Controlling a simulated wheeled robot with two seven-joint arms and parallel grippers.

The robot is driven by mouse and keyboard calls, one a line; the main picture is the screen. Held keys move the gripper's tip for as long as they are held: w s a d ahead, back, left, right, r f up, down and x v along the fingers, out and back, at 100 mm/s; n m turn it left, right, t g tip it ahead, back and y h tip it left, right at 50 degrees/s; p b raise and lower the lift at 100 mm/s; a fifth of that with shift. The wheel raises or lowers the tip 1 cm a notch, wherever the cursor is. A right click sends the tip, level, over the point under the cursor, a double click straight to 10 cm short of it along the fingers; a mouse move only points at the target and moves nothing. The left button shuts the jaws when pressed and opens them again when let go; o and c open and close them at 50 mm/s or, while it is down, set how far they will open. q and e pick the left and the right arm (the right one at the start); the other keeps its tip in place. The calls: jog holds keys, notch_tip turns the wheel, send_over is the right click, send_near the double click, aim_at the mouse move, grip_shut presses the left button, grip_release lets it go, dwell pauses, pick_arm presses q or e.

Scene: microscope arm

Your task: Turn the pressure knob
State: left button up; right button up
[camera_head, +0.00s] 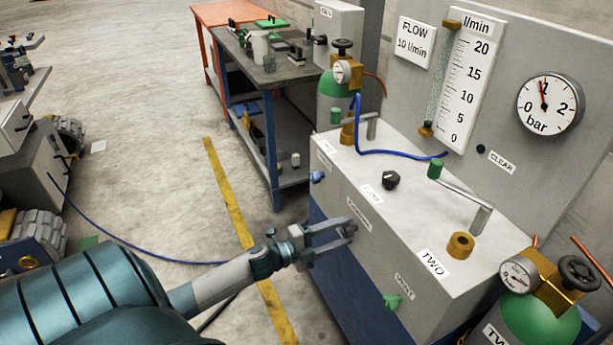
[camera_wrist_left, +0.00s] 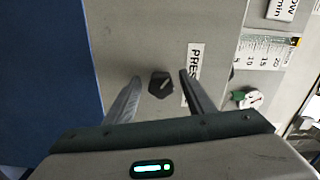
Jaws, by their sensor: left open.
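The pressure knob (camera_wrist_left: 161,84) is dark, with a light pointer mark, on the grey front face of the console. A label starting "PRES" (camera_wrist_left: 195,62) is beside it in the left wrist view. My left gripper (camera_wrist_left: 158,77) is open, with one finger on either side of the knob in that view; I cannot tell whether they touch it. In the head view my left gripper (camera_head: 346,232) is at the console's front face, below a small label (camera_head: 358,211), and mostly hides the knob. My right gripper is not in view.
The console (camera_head: 325,185) carries a black knob (camera_head: 391,180) on top and a green knob (camera_head: 391,301) low on its front. A round gauge (camera_head: 549,105) on the panel reads just under 1 bar. Gas cylinders stand at both ends. Open floor lies to the left.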

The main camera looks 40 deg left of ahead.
pick_arm(q)
jog(key=b+v, duration=0.2)
jog(key=v, duration=1.5)
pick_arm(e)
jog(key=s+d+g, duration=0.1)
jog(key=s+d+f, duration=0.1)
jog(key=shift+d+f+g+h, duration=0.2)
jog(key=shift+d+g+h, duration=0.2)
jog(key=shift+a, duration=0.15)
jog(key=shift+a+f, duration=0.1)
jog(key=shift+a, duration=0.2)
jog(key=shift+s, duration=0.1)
